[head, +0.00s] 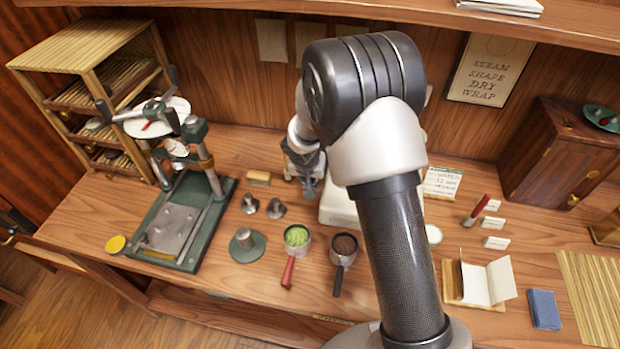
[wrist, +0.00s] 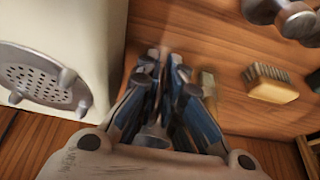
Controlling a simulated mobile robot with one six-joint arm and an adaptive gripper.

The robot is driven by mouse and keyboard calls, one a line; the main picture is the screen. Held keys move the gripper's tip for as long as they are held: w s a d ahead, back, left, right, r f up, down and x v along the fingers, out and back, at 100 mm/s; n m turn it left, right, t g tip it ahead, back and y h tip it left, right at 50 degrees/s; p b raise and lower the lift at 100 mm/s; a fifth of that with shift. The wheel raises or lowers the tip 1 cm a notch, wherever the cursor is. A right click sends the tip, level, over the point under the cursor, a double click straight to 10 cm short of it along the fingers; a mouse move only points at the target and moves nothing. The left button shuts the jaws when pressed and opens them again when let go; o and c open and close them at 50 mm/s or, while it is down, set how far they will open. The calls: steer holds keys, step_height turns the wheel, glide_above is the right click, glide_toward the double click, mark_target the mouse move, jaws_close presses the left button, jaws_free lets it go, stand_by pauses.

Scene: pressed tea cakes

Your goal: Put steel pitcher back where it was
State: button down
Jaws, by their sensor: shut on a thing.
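My gripper (head: 306,172) is above the back middle of the wooden table, just left of the white steamer box. In the wrist view its blue-grey fingers (wrist: 163,75) are closed in on a small grey metal piece (wrist: 154,133), blurred and mostly covered by the fingers. I take this to be the steel pitcher, but its body and spout cannot be made out. In the head view my arm and gripper hide most of that spot. I cannot tell whether the held thing touches the table.
The white steamer box (head: 338,209) stands close beside my gripper. A brush (head: 259,178) and metal weights (head: 276,208) lie to the left, near the green press (head: 178,225). Two handled pans, of green leaves (head: 297,236) and dark leaves (head: 345,245), are in front.

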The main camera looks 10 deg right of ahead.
steer(key=c, duration=1.7)
jaws_free()
steer(key=s+d+p+v, duration=0.1)
steer(key=d+p+v, duration=0.25)
steer(key=v, duration=1.75)
steer(key=s+r+n, duration=0.1)
steer(key=s+r, duration=0.2)
steer(key=s, duration=0.5)
steer(key=s+d+r+n+y, duration=0.1)
steer(key=s+r, duration=0.3)
steer(key=s, duration=0.5)
steer(key=s+d+r+n, duration=0.1)
steer(key=s+r+n, duration=0.1)
steer(key=s, duration=0.7)
steer(key=shift+d+r+y, duration=0.15)
steer(key=shift+r+y, duration=0.15)
steer(key=shift+r, duration=0.45)
